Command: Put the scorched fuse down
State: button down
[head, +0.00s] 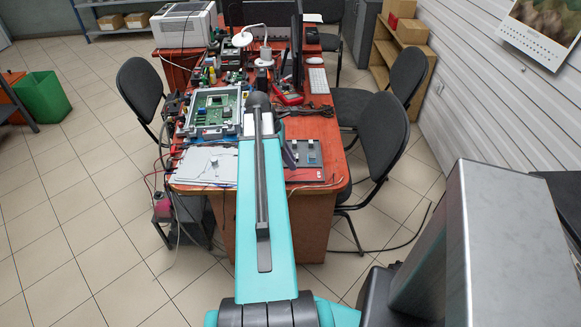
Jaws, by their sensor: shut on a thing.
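My teal arm reaches up the middle of the head view and out over the near end of the red-topped desk (334,172). The arm hides its own far end, and I cannot make out the jaws of my gripper. A small dark angled piece shows just right of the arm; I cannot tell what it is. I cannot make out the scorched fuse anywhere in this view.
A framed green circuit board (214,110) and a white panel (207,165) lie left of the arm. A dark flat plate (308,153) lies right of it. A red multimeter (288,93) lies farther back. Black chairs (386,133) flank the desk. Tiled floor is open at left.

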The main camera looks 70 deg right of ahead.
jog(key=shift+d, duration=0.3)
jog(key=shift+f, duration=0.1)
jog(key=shift+f+p, duration=0.45)
jog(key=shift+f, duration=1.25)
jog(key=shift+f, duration=0.1)
jog(key=c, duration=1.6)
grip_release()
jog(key=shift+c, duration=0.2)
jog(key=b+v, duration=0.1)
jog(key=v, duration=1.1)
jog(key=shift+b, duration=0.4)
